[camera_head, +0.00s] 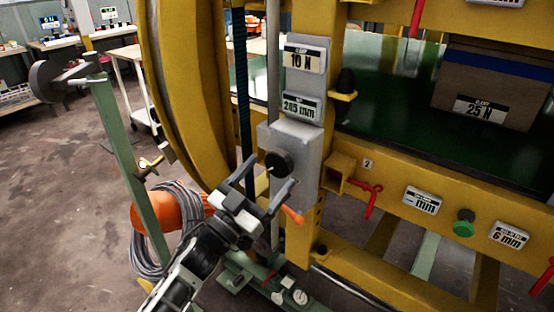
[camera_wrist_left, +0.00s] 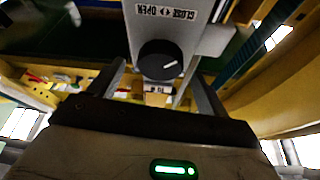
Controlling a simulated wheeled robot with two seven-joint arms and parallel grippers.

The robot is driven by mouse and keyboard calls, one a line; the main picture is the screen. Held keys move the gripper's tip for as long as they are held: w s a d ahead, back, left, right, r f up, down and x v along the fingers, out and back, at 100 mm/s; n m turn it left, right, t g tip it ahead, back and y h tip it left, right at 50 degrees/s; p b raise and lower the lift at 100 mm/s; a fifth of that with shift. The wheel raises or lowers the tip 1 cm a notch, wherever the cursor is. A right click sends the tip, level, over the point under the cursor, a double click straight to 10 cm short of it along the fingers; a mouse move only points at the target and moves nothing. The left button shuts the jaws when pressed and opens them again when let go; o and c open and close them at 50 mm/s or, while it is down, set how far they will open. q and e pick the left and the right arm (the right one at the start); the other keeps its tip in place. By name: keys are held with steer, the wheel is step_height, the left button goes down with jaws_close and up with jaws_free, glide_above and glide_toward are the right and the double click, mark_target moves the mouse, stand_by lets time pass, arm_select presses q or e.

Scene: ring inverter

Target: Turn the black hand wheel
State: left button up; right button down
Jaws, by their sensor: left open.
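The black hand wheel (camera_head: 278,163) is a small round wheel on the front of a grey box on the yellow machine. In the left wrist view the wheel (camera_wrist_left: 160,60) has a white mark, pointing right and slightly up, below a label reading CLOSE and OPEN. My left gripper (camera_head: 270,176) is open, just in front of and below the wheel, fingers pointing at it. In the left wrist view the fingers (camera_wrist_left: 160,86) stand either side of the wheel's lower part, and I see no clear contact. My right gripper is not in view.
An orange handle (camera_head: 292,215) sits just right of my left gripper. Red levers (camera_head: 369,197) and a green button (camera_head: 464,223) are on the yellow frame. A green post (camera_head: 125,165) with a dark disc stands left. Open floor (camera_head: 60,200) lies farther left.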

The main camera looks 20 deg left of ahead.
mark_target(275, 167)
arm_select(q)
steer(key=x, duration=0.4)
steer(key=c, duration=1)
steer(key=shift+m, duration=0.3)
